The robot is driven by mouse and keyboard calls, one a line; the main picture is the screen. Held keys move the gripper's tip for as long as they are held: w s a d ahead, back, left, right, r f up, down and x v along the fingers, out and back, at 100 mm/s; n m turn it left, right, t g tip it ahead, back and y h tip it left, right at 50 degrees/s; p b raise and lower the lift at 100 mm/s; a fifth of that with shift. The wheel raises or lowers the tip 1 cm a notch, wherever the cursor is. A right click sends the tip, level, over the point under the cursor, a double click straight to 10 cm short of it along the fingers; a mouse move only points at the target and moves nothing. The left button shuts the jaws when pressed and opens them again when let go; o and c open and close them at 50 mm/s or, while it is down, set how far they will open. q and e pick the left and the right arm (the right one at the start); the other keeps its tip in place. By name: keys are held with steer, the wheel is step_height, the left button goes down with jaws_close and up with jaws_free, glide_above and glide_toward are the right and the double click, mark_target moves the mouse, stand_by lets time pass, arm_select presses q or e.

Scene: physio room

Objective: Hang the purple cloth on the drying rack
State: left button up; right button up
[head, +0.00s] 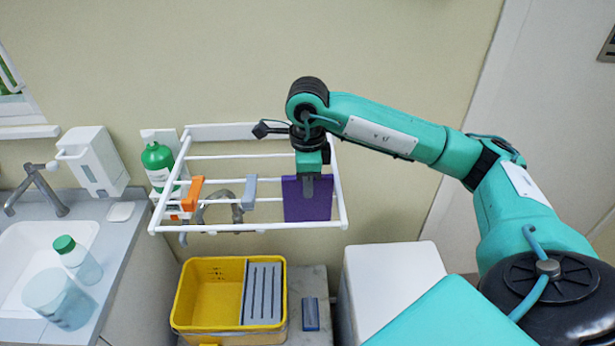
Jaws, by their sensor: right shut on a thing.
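The purple cloth (307,206) is a flat rectangle at the right part of the white drying rack (243,229) on the wall. My right gripper (310,180) is above the cloth and shut on its upper edge. The cloth hangs down among the rack's rods; I cannot tell whether it rests on a rod. An orange cloth (193,193) and a grey-blue cloth (249,192) are on the rack to the left. My left gripper is not in view.
A yellow bucket (208,297) with a grey wringer stands below the rack. A white box (390,275) stands to its right. At left are a sink (40,250), a faucet (38,188), a white dispenser (93,160), and a green-capped bottle (78,260). A green bottle (157,163) stands behind the rack.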

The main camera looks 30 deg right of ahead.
mark_target(307, 200)
steer(key=shift+f, duration=0.5)
step_height(307, 200, down, 4)
steer(key=b, duration=0.4)
steer(key=shift+f+b, duration=0.25)
steer(key=shift+b, duration=0.1)
steer(key=o, duration=0.9)
steer(key=shift+c, duration=0.2)
steer(key=shift+r+p, duration=2)
steer(key=shift+r, duration=2.55)
